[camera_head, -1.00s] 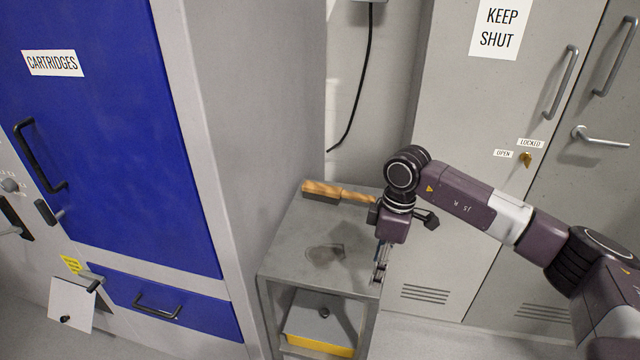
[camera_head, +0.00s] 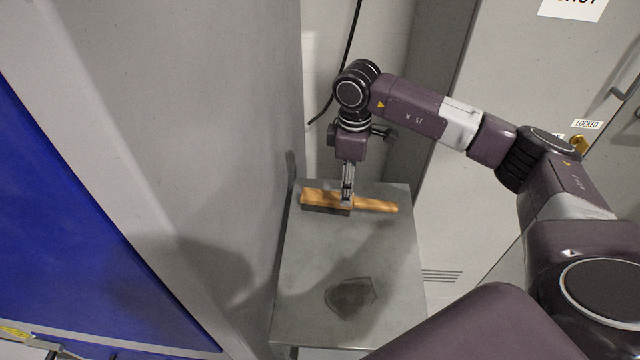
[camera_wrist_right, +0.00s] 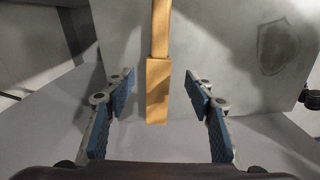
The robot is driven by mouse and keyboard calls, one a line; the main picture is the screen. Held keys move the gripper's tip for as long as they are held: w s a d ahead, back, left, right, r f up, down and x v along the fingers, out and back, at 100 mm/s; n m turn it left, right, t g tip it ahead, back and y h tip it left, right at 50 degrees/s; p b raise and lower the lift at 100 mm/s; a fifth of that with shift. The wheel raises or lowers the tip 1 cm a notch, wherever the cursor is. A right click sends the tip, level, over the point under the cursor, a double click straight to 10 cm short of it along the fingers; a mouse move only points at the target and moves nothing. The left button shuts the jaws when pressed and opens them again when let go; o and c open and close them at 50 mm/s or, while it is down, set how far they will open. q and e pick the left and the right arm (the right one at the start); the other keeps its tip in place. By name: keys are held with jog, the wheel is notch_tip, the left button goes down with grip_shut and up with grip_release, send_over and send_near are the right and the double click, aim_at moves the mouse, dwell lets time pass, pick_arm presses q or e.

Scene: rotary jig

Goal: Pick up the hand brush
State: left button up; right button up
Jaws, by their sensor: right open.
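The hand brush (camera_head: 374,204) lies on the grey metal bench top, near its back edge, with its wooden handle pointing right and its dark bristle block at the left. My right gripper (camera_head: 347,203) is above the brush, near its middle in the head view. In the right wrist view the brush (camera_wrist_right: 158,85) runs lengthwise between the two blue-padded fingers of my right gripper (camera_wrist_right: 158,128). The fingers are open, with a gap on both sides of the wood. Contact is not visible. My left gripper is not in view.
The bench top (camera_head: 305,285) is otherwise clear, apart from a dark stain (camera_head: 351,297) toward the front. A tall grey cabinet side (camera_head: 225,120) stands close on the left. A grey locker (camera_head: 500,60) stands at the right. A black cable (camera_head: 347,50) hangs on the back wall.

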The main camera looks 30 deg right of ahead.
jog(key=shift+s+f, duration=0.25)
jog(key=shift+f, duration=0.65)
jog(key=shift+f+p, duration=0.7)
jog(key=shift+f, duration=0.25)
jog(key=f, duration=0.2)
jog(key=shift+w+f, duration=0.35)
jog(key=shift+f+p, duration=0.3)
jog(key=shift+f, duration=0.2)
jog(key=c, duration=0.7)
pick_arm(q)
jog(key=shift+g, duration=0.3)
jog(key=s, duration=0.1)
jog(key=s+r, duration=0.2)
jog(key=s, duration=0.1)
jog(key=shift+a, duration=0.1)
pick_arm(e)
jog(key=shift+w+r, duration=0.1)
grip_shut()
